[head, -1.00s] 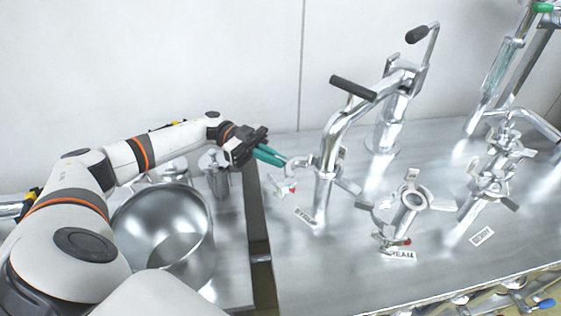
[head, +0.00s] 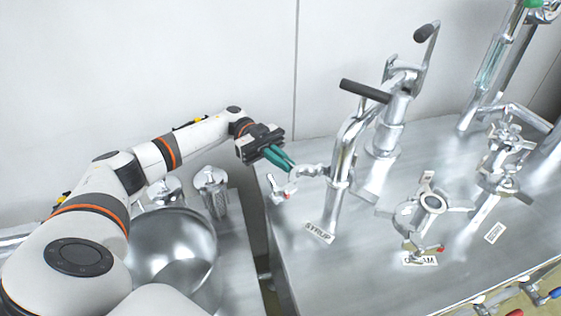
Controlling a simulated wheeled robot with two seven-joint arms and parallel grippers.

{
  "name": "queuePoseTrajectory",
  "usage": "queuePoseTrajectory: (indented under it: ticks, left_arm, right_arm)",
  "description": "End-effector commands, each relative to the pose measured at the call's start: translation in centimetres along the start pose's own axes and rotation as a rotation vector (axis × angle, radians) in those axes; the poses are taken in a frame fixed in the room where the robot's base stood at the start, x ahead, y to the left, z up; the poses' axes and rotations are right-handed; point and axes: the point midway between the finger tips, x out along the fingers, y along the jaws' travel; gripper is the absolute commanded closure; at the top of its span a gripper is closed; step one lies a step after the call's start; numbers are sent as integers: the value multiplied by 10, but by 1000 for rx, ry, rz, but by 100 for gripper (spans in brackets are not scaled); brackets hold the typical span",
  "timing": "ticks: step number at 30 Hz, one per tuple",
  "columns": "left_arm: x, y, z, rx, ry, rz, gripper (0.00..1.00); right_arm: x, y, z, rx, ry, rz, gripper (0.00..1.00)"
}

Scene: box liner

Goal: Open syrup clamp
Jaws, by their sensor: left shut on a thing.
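The silver syrup clamp (head: 311,171) sits at the left of the upright syrup pipe (head: 345,165), above the SYRUP label (head: 319,232). My left gripper (head: 287,164), with green fingers, comes in from the left and is shut on the clamp's left end. The fingers hide the part they hold. The clamp reaches out left from the pipe, and no wing of it shows at the pipe's right. I cannot tell whether the clamp is fully off the pipe. My right gripper is not in view.
A CREAM fitting (head: 428,203) stands to the right and a black-handled lever (head: 366,91) above. A shiny metal bowl (head: 172,245) lies at the left, beyond a gap.

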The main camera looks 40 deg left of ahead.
Motion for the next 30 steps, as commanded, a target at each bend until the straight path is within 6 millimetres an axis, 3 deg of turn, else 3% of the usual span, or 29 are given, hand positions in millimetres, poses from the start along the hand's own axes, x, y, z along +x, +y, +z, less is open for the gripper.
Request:
queuePoseTrajectory:
  ticks: [15, 20, 30]
  left_arm:
    - [1, 0, 0, -1, -1, -9, 100]
    - [1, 0, 0, -1, -1, -9, 72]
    - [0, 0, 4, 0, 0, -8, 72]
  right_arm:
    - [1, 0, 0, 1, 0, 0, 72]
    - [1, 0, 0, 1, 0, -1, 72]
    - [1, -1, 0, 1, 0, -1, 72]
